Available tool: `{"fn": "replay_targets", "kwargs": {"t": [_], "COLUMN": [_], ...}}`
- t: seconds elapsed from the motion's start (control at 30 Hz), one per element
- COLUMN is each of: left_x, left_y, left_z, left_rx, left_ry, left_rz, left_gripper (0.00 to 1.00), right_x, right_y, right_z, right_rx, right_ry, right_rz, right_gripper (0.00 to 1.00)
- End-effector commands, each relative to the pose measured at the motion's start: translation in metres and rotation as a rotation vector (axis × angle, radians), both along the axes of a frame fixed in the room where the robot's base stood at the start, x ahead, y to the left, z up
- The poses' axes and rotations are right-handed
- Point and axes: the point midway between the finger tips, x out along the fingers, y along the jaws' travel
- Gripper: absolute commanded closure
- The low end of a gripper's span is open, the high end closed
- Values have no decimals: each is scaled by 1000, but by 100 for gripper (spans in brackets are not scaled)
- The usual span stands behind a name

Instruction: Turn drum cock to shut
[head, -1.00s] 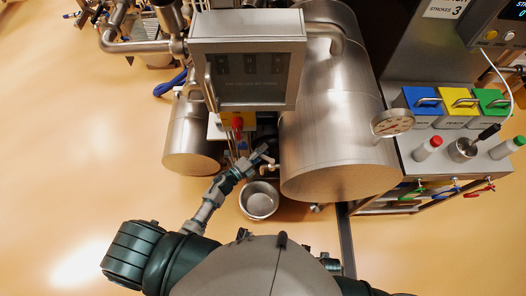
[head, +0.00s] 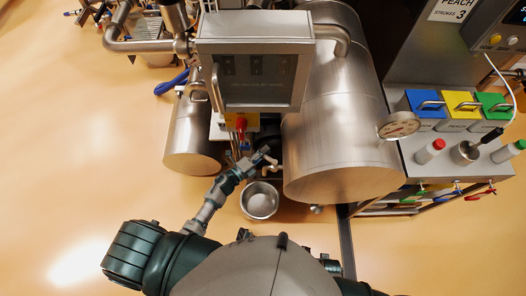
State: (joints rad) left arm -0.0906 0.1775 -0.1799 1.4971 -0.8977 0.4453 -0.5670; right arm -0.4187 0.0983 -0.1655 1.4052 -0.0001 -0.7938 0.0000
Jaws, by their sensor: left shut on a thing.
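The drum cock (head: 275,166) is a small fitting at the drum's lower left edge, above the steel bowl (head: 260,201). My left gripper (head: 266,158) reaches up from the lower left and is shut at the cock's handle. The fingers cover most of the handle, so its exact angle is hard to tell. My right gripper is out of view.
A control box (head: 254,70) hangs above the gripper. A smaller steel cylinder (head: 192,135) stands to the left. A bench with blue, yellow and green bins (head: 462,108) is at the right. The floor at left is clear.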

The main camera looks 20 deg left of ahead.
Motion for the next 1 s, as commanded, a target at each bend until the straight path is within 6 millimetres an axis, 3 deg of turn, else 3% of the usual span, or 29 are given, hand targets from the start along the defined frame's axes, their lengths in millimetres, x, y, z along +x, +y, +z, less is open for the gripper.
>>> {"fn": "replay_targets", "kwargs": {"t": [0.03, 0.73, 0.77, 0.83, 1.0], "left_x": [-5, -6, -6, -6, -4], "left_y": [-6, -7, -7, -6, -3], "left_z": [-5, -7, -7, -7, -5], "left_rx": [0, 2, 2, 2, 0], "left_ry": [8, 12, 12, 11, 7], "left_rz": [-12, -14, -14, -12, -8], "left_gripper": [100, 100, 75, 57, 55], "right_x": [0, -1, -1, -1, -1], "right_y": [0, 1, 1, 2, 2], "right_z": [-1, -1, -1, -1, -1], "right_rx": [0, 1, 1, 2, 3], "right_ry": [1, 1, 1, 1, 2], "right_rz": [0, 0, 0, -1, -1], "right_gripper": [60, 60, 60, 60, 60]}}
